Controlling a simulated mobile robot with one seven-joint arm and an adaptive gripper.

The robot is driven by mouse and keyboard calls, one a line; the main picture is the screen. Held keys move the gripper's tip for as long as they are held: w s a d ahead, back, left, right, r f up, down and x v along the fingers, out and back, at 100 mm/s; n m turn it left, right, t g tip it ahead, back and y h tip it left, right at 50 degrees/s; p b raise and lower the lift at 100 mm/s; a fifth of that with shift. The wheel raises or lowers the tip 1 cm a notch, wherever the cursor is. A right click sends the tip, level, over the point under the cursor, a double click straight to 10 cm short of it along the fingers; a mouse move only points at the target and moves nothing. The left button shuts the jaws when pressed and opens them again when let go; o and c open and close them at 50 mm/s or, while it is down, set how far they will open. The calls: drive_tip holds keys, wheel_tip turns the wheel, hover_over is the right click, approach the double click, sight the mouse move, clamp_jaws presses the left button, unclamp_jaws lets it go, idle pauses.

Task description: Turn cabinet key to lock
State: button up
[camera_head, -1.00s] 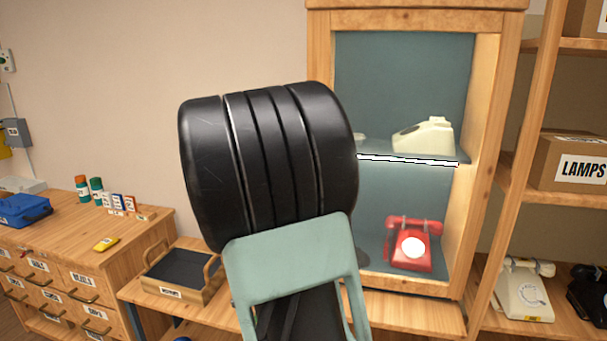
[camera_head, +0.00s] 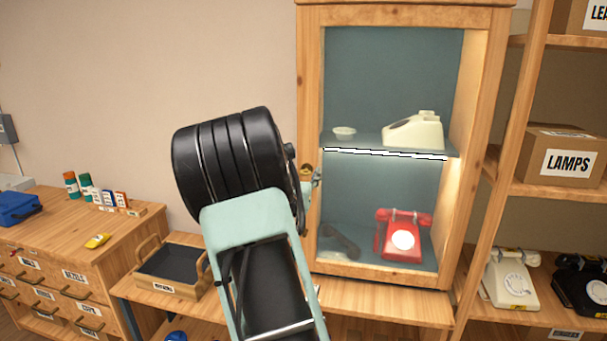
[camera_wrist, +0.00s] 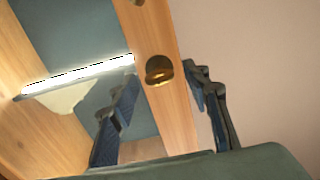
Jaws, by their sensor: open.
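The wooden display cabinet (camera_head: 310,60) stands behind my arm. A small brass piece (camera_head: 306,170) sits on its left front frame, partly hidden by my gripper (camera_head: 308,190). In the wrist view, a rounded brass piece (camera_wrist: 159,71) shows on the wooden frame (camera_wrist: 175,115); whether it is the key or a knob I cannot tell. My gripper (camera_wrist: 161,80) is open there, one dark finger on each side of the frame strip. The brass piece lies between the fingertips, and I see no clear contact.
Inside the cabinet are a cream phone (camera_head: 415,131), a small bowl (camera_head: 344,132) and a red phone (camera_head: 403,235). A shelf unit with a LAMPS box (camera_head: 563,163) stands right. A tray (camera_head: 170,270) and drawer chest (camera_head: 70,265) are left.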

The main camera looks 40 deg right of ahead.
drive_tip(key=c, duration=1.1)
drive_tip(key=shift+n, duration=0.3)
drive_tip(key=n, duration=0.4)
drive_tip(key=shift+a+n+p, duration=0.1)
drive_tip(key=shift+n+p, duration=0.2)
drive_tip(key=n+p, duration=0.1)
drive_tip(key=n, duration=0.3)
drive_tip(key=shift+w+n, duration=0.1)
drive_tip(key=shift+n, duration=0.2)
drive_tip(key=n+p, duration=0.1)
drive_tip(key=n, duration=0.3)
drive_tip(key=shift+f, duration=0.1)
drive_tip(key=shift+f+n+p, duration=0.1)
drive_tip(key=shift+n+p, duration=0.5)
drive_tip(key=shift+n, duration=1.5)
